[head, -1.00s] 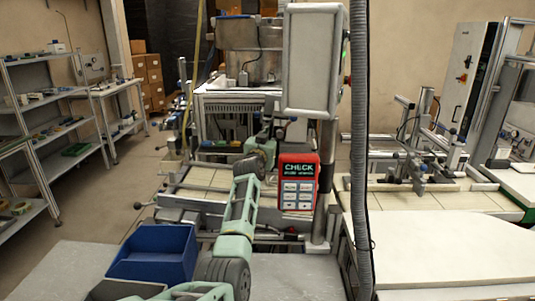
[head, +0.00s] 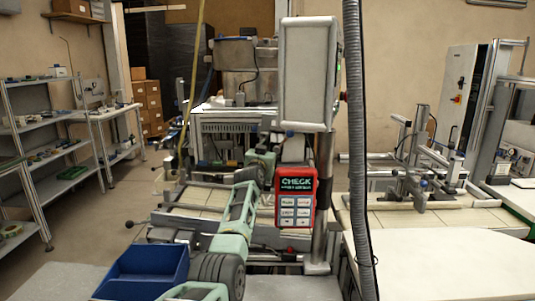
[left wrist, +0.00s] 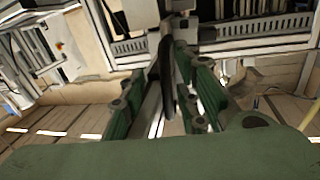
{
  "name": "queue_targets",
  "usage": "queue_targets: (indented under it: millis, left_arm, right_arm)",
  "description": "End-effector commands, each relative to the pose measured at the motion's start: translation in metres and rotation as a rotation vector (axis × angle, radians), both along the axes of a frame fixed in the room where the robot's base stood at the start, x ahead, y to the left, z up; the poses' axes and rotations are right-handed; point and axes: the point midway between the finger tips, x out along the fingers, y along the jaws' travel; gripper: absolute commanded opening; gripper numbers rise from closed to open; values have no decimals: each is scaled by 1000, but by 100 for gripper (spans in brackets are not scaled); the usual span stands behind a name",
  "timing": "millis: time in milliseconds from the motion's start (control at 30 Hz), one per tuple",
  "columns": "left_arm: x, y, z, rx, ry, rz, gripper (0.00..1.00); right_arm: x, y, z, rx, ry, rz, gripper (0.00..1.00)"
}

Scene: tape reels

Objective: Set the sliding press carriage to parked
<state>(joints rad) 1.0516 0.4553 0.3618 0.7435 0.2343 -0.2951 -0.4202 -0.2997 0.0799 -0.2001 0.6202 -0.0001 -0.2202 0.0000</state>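The press (head: 308,75) stands in the middle of the head view, with a tall white box at its top. I cannot make out for sure which part is its sliding carriage. My left gripper (head: 265,160) is at the press, left of the red CHECK panel (head: 295,197); its fingertips are hard to see there. In the left wrist view my left gripper (left wrist: 170,85) shows green fingers on both sides of a dark upright bar (left wrist: 167,65). Whether the fingers press on the bar is unclear. My right gripper is not in view.
A blue bin (head: 145,271) stands at the lower left. A grey hose (head: 357,150) hangs right of the press. A white table (head: 430,262) fills the lower right. Shelves (head: 45,155) stand at the left, with open floor between them and the press.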

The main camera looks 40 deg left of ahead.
Motion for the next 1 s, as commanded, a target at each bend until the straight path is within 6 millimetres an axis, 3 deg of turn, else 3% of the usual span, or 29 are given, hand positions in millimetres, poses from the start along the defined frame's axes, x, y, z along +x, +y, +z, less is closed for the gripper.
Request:
queue_targets:
  millis: [567,1000]
  left_arm:
    - [-6,-1,-1,7,2,2,28]
    - [-48,-25,-1,6,2,2,28]
  right_arm:
    - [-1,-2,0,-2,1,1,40]
    - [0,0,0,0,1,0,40]
